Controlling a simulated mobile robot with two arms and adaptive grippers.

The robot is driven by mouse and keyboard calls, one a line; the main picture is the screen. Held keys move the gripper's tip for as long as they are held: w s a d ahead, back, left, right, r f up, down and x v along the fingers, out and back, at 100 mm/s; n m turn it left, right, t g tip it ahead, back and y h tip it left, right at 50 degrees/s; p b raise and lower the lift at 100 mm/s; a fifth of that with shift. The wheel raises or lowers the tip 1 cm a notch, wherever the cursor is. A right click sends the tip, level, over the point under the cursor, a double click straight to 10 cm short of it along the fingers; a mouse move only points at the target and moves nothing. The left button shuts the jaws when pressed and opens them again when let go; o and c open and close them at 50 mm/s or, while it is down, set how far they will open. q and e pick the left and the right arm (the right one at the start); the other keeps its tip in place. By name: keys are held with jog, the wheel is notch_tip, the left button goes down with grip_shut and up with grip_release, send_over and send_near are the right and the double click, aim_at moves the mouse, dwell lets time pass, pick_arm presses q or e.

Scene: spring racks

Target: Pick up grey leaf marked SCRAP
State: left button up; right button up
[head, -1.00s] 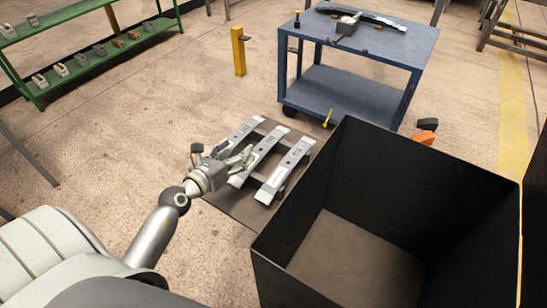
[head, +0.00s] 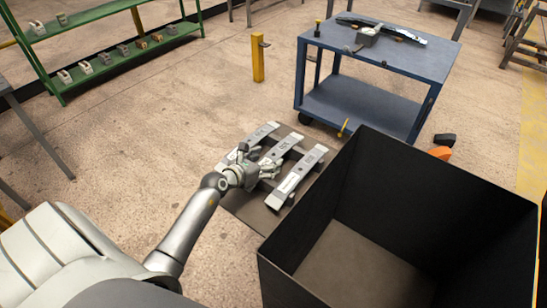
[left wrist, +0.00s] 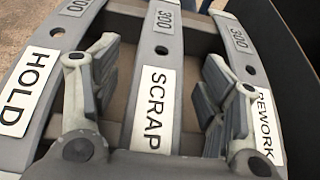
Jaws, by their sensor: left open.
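The grey leaf marked SCRAP (left wrist: 158,75) is the middle of three grey leaves in the left wrist view, with a 300 plate at its far end and a round hole. It also shows in the head view (head: 283,148), partly hidden by my gripper. My left gripper (left wrist: 155,85) is open, with one finger on each side of the SCRAP leaf. I cannot tell whether the fingers touch it. In the head view my left gripper (head: 262,168) is over the rack. The leaf marked HOLD (left wrist: 35,65) is on the left, and the leaf marked REWORK (left wrist: 245,65) on the right.
A large black bin (head: 345,185) stands close to the right of the leaves. A blue cart (head: 450,72) with a dark leaf on top stands behind. A yellow post (head: 258,58) and a green shelf (head: 105,38) stand further back.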

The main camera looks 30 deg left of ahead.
pick_arm(q)
jog(key=shift+x, duration=0.8)
jog(key=shift+c, duration=0.3)
grip_shut()
jog(key=shift+w+r, duration=0.1)
jog(key=shift+r, duration=0.1)
